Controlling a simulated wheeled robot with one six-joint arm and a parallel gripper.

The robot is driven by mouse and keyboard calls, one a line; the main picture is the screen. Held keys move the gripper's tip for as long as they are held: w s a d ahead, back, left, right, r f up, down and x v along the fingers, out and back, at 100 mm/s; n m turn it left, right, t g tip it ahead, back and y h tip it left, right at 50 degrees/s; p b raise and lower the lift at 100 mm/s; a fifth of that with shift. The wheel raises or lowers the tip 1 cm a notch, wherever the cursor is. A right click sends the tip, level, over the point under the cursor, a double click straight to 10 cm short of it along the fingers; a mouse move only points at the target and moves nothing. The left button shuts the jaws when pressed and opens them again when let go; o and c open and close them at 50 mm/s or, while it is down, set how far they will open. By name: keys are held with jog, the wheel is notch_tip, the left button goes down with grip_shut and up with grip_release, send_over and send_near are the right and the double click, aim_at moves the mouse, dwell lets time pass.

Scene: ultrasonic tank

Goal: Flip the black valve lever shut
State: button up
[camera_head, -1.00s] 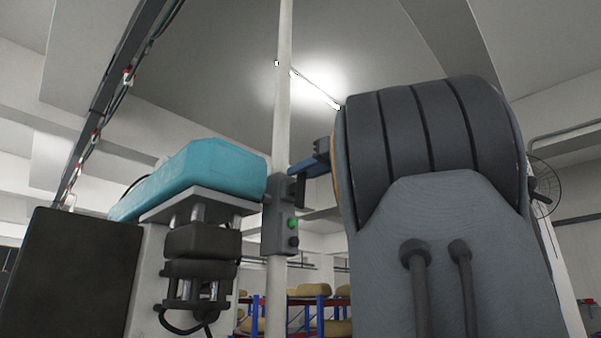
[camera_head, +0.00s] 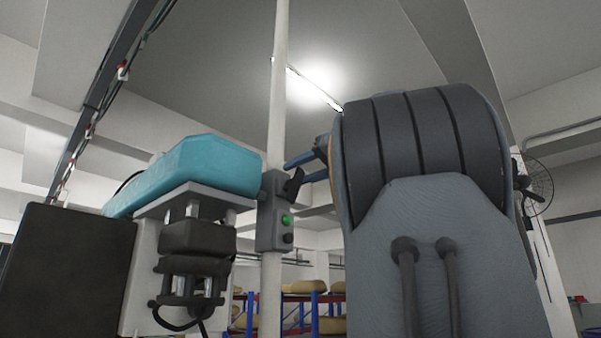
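The black valve lever (camera_head: 293,184) sticks out from the upper right of a grey control box (camera_head: 272,222) and tilts up to the right. My gripper (camera_head: 294,171) reaches in from the right, from behind my large grey arm link. Its two blue fingers point left and are apart. The lever's tip appears close to the fingertips; I cannot tell whether they touch. My wrist is mostly hidden by the arm link.
A teal-topped machine (camera_head: 190,170) with black and metal parts stands left of the post. A dark panel (camera_head: 65,270) fills the lower left. Blue shelving with tan sacks (camera_head: 300,287) is in the background. A wall fan (camera_head: 538,188) is at the right.

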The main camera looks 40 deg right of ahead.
jog(key=s+b, duration=0.2)
jog(key=s, duration=0.6)
jog(key=shift+d+b, duration=0.3)
jog(key=shift+b, duration=0.1)
jog(key=shift+w, duration=0.1)
